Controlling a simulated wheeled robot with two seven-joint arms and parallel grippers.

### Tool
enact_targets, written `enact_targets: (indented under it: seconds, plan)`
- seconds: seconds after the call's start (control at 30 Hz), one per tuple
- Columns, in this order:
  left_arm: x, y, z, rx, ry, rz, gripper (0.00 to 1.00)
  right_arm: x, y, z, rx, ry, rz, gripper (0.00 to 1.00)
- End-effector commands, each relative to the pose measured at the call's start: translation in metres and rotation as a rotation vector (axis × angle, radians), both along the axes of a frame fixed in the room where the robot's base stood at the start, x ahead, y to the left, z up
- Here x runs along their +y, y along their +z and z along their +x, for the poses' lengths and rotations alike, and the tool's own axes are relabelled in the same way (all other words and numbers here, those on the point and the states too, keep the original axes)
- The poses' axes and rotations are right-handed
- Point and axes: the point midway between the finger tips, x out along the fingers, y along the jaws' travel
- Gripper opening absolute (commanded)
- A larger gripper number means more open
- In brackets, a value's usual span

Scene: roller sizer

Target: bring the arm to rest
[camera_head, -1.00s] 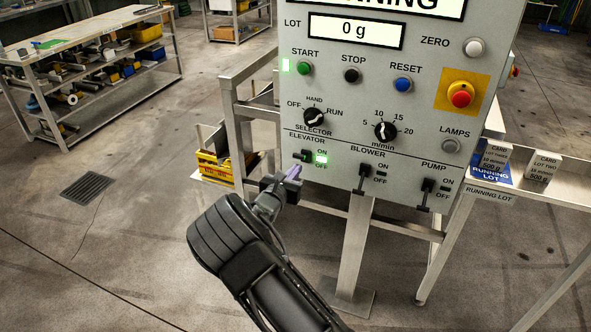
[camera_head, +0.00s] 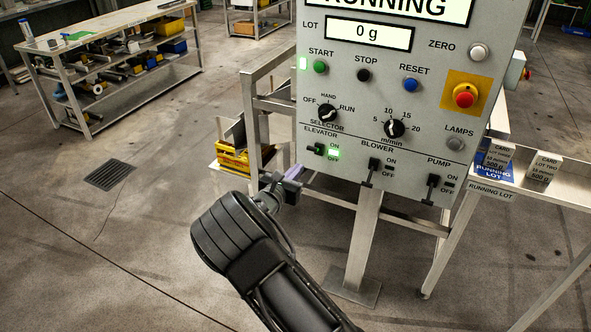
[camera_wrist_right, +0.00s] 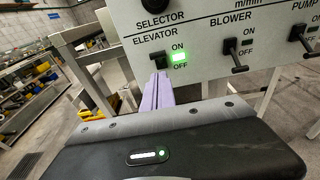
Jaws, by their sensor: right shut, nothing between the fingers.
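My right gripper (camera_head: 293,172) is shut and empty, just below and left of the control panel (camera_head: 345,105). In the right wrist view its purple fingers (camera_wrist_right: 157,92) are together, with their tips near the elevator switch (camera_wrist_right: 157,63). In the head view the gripper is apart from that switch (camera_head: 316,149), whose ON lamp (camera_head: 334,154) glows green. The blower switch (camera_head: 372,170) and pump switch (camera_head: 433,188) have dark lamps. The display (camera_head: 400,8) reads RUNNING, and the lot display (camera_head: 369,34) reads 0 g. My left gripper is out of view.
A metal stand (camera_head: 365,240) holds up the panel. A metal shelf (camera_head: 490,190) with lot cards stands at the right. A yellow bin (camera_head: 233,158) is behind the gripper to the left. A workbench (camera_head: 100,35) stands further back. The floor at the left is open.

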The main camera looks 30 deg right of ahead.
Motion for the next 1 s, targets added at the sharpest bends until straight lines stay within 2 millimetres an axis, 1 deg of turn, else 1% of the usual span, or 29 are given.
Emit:
enact_targets:
  seconds: [0.27, 0.37, 0.47, 0.57, 0.6, 0.67, 0.7, 0.77, 0.8, 0.87, 0.9, 0.97, 1.0]
  plan:
    - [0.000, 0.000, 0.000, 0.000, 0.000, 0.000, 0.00, -0.001, -0.001, -0.001, 0.001, -0.002, 0.004, 0.00]
    - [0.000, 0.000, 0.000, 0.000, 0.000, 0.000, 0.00, -0.003, -0.012, -0.007, 0.009, -0.020, 0.033, 0.00]
    - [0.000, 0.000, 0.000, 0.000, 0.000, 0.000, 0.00, -0.008, -0.037, -0.023, 0.027, -0.060, 0.105, 0.00]
    - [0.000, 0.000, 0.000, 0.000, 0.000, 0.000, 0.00, -0.012, -0.079, -0.052, 0.055, -0.133, 0.228, 0.00]
    - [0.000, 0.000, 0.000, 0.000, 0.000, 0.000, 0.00, -0.011, -0.100, -0.068, 0.066, -0.172, 0.292, 0.00]
    - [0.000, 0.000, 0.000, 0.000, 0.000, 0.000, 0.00, -0.007, -0.134, -0.095, 0.084, -0.241, 0.401, 0.00]
    - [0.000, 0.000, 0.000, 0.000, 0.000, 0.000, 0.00, -0.002, -0.158, -0.116, 0.093, -0.295, 0.481, 0.00]
    - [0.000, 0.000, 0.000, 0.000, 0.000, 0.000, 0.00, 0.010, -0.193, -0.149, 0.105, -0.385, 0.607, 0.00]
    - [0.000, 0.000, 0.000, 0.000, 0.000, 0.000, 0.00, 0.022, -0.214, -0.172, 0.109, -0.448, 0.693, 0.00]
    - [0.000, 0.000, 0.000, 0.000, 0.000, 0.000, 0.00, 0.044, -0.244, -0.206, 0.111, -0.550, 0.825, 0.00]
    - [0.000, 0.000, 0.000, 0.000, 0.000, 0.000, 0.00, 0.062, -0.262, -0.229, 0.107, -0.623, 0.914, 0.00]
    - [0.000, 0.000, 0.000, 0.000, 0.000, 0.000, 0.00, 0.093, -0.284, -0.261, 0.093, -0.742, 1.047, 0.00]
    - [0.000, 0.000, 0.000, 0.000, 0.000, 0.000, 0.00, 0.116, -0.296, -0.283, 0.078, -0.829, 1.135, 0.00]
